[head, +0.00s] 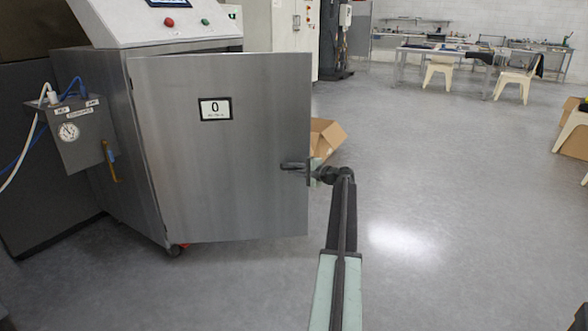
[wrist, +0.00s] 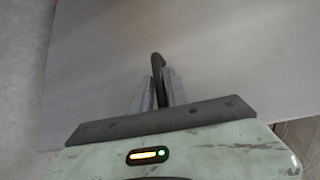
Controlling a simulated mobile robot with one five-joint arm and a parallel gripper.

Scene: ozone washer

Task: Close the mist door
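The mist door (head: 225,175) is a large flat grey metal panel with a framed "0" sign. In the head view it stands swung out from the cabinet (head: 120,125), hinged at its left. Its dark handle (head: 290,166) is near the right edge. My gripper (head: 312,173) is at this handle. In the wrist view, the dark bent handle (wrist: 157,66) lies between the two grey fingers of my gripper (wrist: 159,84), which are close on both sides of it. The door's face (wrist: 225,45) fills much of that view. The cabinet's inside is hidden behind the door.
A cardboard box (head: 327,137) sits on the floor just behind the door's free edge. A gauge box (head: 80,135) with cables is on the cabinet's left side. Tables and chairs (head: 440,68) stand far back right.

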